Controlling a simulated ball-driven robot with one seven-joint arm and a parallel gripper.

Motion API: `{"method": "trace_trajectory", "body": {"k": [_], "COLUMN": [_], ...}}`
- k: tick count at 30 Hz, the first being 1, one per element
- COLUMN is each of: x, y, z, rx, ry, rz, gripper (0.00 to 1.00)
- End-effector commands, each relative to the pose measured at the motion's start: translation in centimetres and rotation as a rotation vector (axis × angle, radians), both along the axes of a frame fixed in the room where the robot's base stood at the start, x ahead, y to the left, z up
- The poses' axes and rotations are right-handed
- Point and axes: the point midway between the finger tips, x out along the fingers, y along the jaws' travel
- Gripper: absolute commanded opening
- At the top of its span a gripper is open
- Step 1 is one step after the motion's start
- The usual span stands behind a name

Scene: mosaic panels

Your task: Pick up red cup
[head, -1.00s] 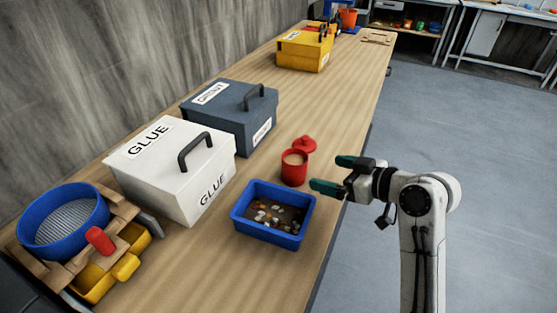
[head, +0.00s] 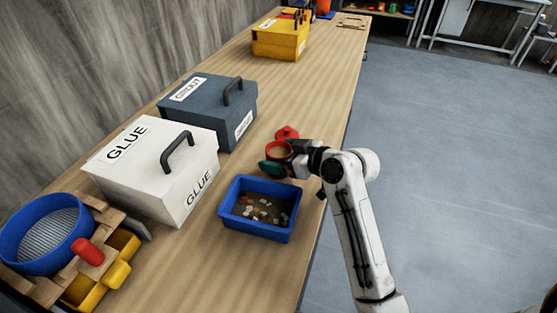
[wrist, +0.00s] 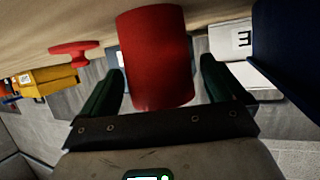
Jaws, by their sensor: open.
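The red cup (head: 279,150) stands upright on the wooden bench, filled with something tan. Its red lid (head: 287,133) lies on the bench just behind it. My gripper (head: 280,163) is at the cup, with a green finger in front of it, partly hiding its lower side. In the wrist view the red cup (wrist: 155,58) is between the two green fingers of my gripper (wrist: 160,85), which are open with a gap on each side. The red lid (wrist: 74,52) also shows there, left of the cup.
A blue tray (head: 228,225) of small pieces stands close in front of the cup. A white GLUE box (head: 150,190), a grey box (head: 205,115) and a yellow box (head: 275,42) line the wall side. A blue sieve (head: 45,235) is at lower left.

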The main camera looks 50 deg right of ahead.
Motion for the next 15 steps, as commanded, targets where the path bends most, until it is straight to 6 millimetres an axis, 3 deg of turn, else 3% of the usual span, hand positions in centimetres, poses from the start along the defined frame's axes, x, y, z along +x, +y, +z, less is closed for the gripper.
{"method": "trace_trajectory", "body": {"k": [10,15], "x": [0.81,0.79], "y": [0.03,0.04], "z": [-0.39,-0.38], "rx": [-0.001,-0.001], "ry": [0.001,0.000], "rz": [-0.001,-0.001], "gripper": [0.96,0.80]}}
